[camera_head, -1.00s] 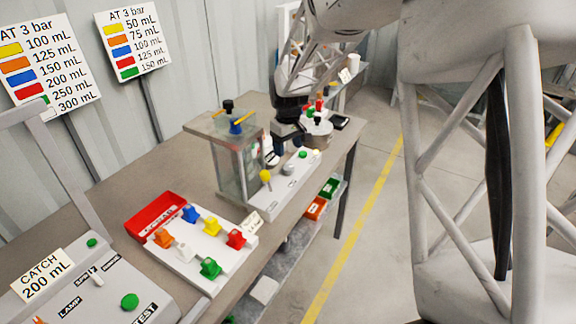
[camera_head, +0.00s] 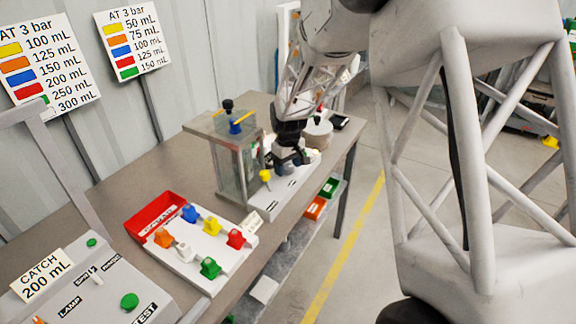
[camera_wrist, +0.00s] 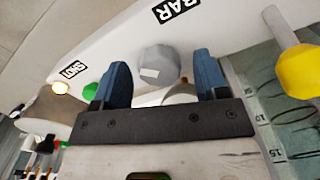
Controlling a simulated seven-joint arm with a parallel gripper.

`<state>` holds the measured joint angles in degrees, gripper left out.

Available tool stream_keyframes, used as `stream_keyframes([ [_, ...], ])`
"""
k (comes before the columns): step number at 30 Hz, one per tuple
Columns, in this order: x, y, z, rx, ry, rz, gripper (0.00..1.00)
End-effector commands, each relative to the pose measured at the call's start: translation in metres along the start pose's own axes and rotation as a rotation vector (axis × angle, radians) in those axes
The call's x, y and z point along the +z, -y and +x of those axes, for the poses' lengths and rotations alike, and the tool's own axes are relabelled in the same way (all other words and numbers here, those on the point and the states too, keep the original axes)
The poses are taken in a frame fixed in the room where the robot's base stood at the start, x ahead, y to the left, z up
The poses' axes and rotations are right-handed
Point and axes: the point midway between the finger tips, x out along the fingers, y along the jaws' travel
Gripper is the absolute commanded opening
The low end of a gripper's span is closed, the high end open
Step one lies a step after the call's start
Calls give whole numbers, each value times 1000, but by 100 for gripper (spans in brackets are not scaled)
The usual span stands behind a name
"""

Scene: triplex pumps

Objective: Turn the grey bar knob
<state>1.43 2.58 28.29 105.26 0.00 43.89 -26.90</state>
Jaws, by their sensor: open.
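The grey bar knob (camera_wrist: 158,66) is a rounded, many-sided knob with a pale mark on it. It stands on the white panel (camera_wrist: 118,40) near the BAR label (camera_wrist: 177,9) in the wrist view. My gripper (camera_wrist: 161,76) is open, with one blue finger on each side of the knob in that view. I see gaps between the fingers and the knob, and cannot tell how far above it they are. In the head view my gripper (camera_head: 288,160) is over the panel beside the clear tank and hides the knob.
A yellow knob (camera_wrist: 300,70) is right of the grey one, near the scaled clear tank (camera_head: 236,165). A green button (camera_wrist: 90,89) and SHOT label (camera_wrist: 74,70) are to the left. A white tray with coloured pieces (camera_head: 222,254) and red bin (camera_head: 154,215) are nearer on the bench.

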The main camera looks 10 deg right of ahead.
Motion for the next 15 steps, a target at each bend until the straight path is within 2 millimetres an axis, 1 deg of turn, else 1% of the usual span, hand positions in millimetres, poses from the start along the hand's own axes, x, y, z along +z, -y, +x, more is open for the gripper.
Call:
stream_keyframes([
  [8, 0, 0, 1, 0, 0, 0, 67],
  [11, 0, 0, 1, 0, 0, 0, 53],
  [15, 0, 0, 1, 0, -1, 0, 32],
])
